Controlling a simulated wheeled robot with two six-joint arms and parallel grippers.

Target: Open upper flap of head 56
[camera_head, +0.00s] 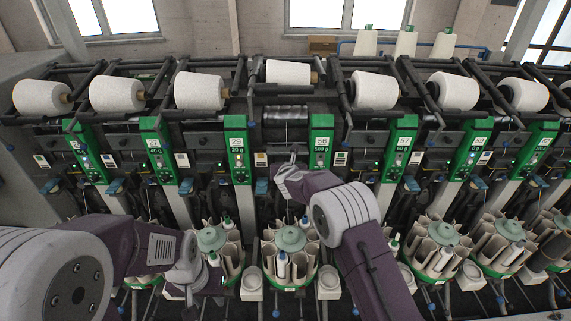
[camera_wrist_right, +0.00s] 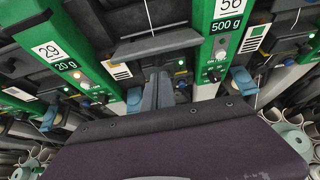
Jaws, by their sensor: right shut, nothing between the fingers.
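Head 56 has a green panel (camera_head: 320,142) marked 56 and 500 g, near the middle of the winder. It also shows in the wrist view (camera_wrist_right: 213,45). My right gripper (camera_wrist_right: 163,90) is shut and empty, just below this plate; contact cannot be told. In the head view this gripper (camera_head: 292,157) is small, in front of head 56. My left gripper (camera_head: 190,292) is low at the left, its jaws unclear.
The head 29 panel (camera_head: 238,150) stands left of the work area and the head 57 panel (camera_head: 400,148) to the right. A white cone (camera_head: 288,72) sits above head 56. A round bobbin magazine (camera_head: 289,262) stands below, and blue levers (camera_wrist_right: 134,98) stick out nearby.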

